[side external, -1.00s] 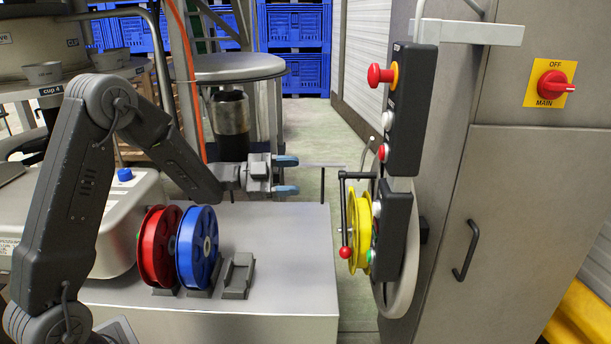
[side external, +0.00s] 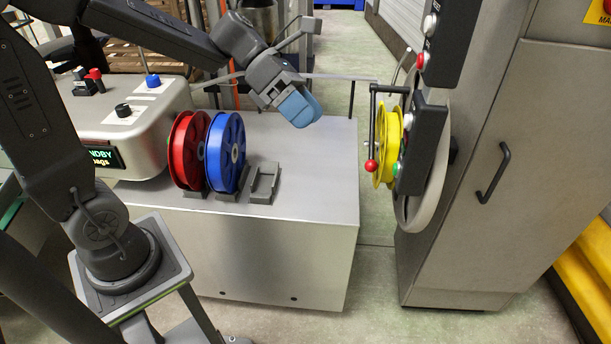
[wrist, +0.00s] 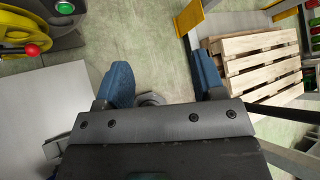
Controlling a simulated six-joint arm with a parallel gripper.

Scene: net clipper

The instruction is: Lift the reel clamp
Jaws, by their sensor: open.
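The reel clamp appears to be the dark lever (side external: 373,125) with a red ball knob (side external: 371,166), in front of the yellow reel (side external: 386,147) on the grey machine. The red knob (wrist: 33,48) and yellow reel (wrist: 14,38) also show at the upper left of the wrist view. My gripper (side external: 302,110) is to the left of the lever, above the bench's far right part, apart from it and tilted downward. In the wrist view my gripper (wrist: 162,78) has its blue fingers wide apart, with nothing between them but floor.
A red reel (side external: 187,150) and a blue reel (side external: 226,152) stand on the steel bench (side external: 310,190) beside an empty grey cradle (side external: 264,183). A black control box (side external: 422,145) is close to the right of the yellow reel. Wooden pallets (wrist: 255,65) lie on the floor.

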